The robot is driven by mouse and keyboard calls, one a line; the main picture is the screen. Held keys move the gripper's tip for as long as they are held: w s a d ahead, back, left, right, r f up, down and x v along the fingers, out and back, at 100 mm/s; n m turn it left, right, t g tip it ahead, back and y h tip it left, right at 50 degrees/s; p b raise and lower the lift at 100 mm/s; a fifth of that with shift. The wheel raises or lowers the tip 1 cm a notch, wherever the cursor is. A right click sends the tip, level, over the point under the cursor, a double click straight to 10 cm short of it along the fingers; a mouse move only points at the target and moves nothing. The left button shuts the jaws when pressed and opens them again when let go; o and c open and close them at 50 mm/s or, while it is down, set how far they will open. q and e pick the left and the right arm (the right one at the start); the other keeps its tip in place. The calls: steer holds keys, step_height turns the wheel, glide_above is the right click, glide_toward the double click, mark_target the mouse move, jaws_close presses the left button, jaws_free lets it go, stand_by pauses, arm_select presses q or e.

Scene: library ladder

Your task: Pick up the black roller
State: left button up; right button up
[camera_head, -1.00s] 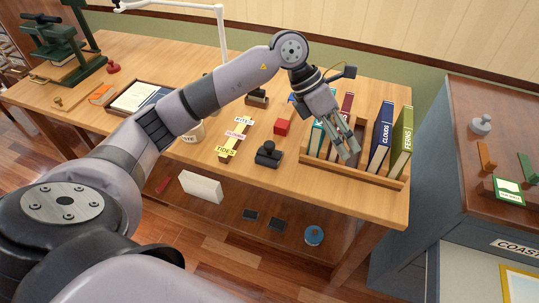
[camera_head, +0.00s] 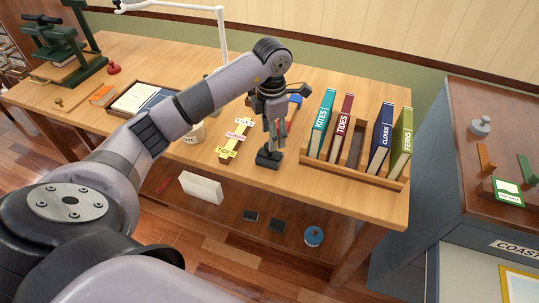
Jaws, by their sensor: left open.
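The black roller (camera_head: 267,160) sits on the wooden table (camera_head: 330,188) near its front edge, left of the book rack. My left gripper (camera_head: 273,142) points straight down right above it, with its fingers at the roller's upper part. The fingers are open. They hide the top of the roller, and I cannot tell whether they touch it. My right gripper is not in view.
A wooden rack (camera_head: 345,172) with upright books, among them a teal one (camera_head: 320,124), stands to the right. A strip with yellow and pink labels (camera_head: 235,140) lies to the left. A lamp arm (camera_head: 221,30) rises behind.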

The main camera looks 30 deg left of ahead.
mark_target(270, 154)
arm_select(q)
steer(key=shift+a+f+p, duration=0.15)
steer(key=shift+f+p, duration=0.2)
steer(key=shift+f, duration=1.25)
steer(key=shift+a+f+p, duration=0.15)
steer(key=shift+f+p, duration=0.2)
steer(key=shift+f, duration=1.2)
jaws_close()
